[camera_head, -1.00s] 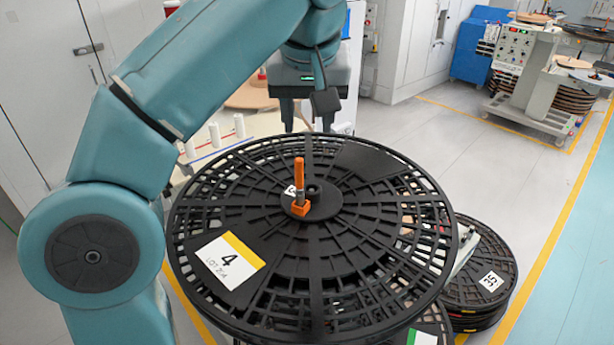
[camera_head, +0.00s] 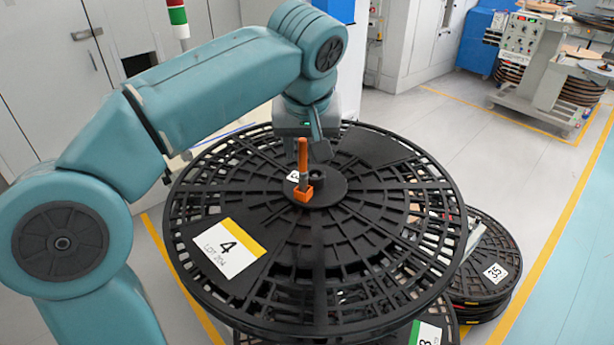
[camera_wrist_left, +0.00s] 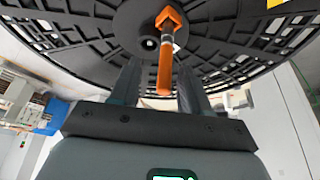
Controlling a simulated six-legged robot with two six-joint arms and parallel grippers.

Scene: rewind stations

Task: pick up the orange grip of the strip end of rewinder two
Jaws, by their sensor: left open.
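An orange grip (camera_head: 303,158) with a grey collar and an orange block at its foot stands upright near the hub of a large black reel (camera_head: 345,245) labelled 4. I cannot tell whether it belongs to rewinder two's strip end; no strip shows. My left gripper (camera_head: 306,150) is open and empty at the grip, just behind it in the head view. In the left wrist view the grip (camera_wrist_left: 165,72) appears between the two fingers of the left gripper (camera_wrist_left: 159,70), with a gap on each side. Contact is not visible. My right gripper is not in view.
A reel labelled 3 (camera_head: 428,333) lies below the large reel. A stack of reels labelled 35 (camera_head: 487,258) stands to the right. A machine with a control panel (camera_head: 517,38) stands at the back right. The grey floor (camera_head: 470,160) between is clear.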

